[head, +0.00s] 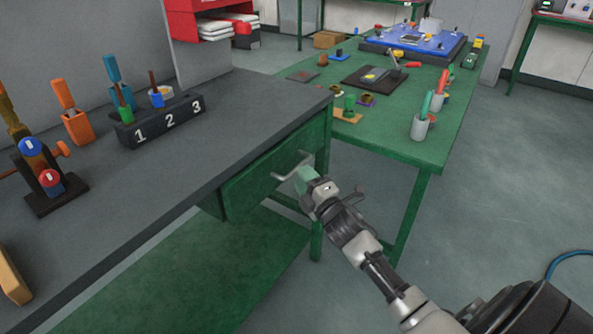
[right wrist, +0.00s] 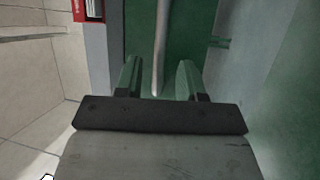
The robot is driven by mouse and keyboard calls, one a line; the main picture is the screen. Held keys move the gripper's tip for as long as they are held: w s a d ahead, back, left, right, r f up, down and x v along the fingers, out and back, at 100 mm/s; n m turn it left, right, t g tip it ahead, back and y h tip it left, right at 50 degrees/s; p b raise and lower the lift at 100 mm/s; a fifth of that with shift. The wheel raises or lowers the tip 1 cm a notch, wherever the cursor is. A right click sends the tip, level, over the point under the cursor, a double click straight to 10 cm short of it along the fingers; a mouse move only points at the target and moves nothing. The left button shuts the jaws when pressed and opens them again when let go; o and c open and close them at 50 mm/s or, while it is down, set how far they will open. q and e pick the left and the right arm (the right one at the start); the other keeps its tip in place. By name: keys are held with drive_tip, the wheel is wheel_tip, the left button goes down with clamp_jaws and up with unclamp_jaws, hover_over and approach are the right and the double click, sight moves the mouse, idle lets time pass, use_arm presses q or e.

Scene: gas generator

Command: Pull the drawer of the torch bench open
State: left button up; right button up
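The torch bench (head: 190,150) has a dark grey top and a green drawer (head: 255,180) under its right end. The drawer has a pale metal bar handle (head: 291,166) on its front. My right gripper (head: 304,178) is at the handle's near end, its green fingertips pointing to the drawer. In the right wrist view, the two fingers (right wrist: 159,75) are spread apart. The pale handle (right wrist: 160,45) shows in the gap between them, with space on both sides and no clear contact. The drawer front looks close to flush with the bench. My left gripper is not in view.
A block numbered 1, 2, 3 (head: 160,122) holds tools on the bench top. A red and blue knobbed fixture (head: 42,170) stands at left. A second green table (head: 400,135) with cups and parts stands close behind my right gripper. Floor (head: 500,200) at right is clear.

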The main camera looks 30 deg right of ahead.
drive_tip(key=shift+w+r, duration=0.15)
drive_tip(key=shift+w, duration=0.85)
drive_tip(key=shift+w+r, duration=0.15)
drive_tip(key=shift+w, duration=0.8)
drive_tip(key=shift+c, duration=0.4)
clamp_jaws()
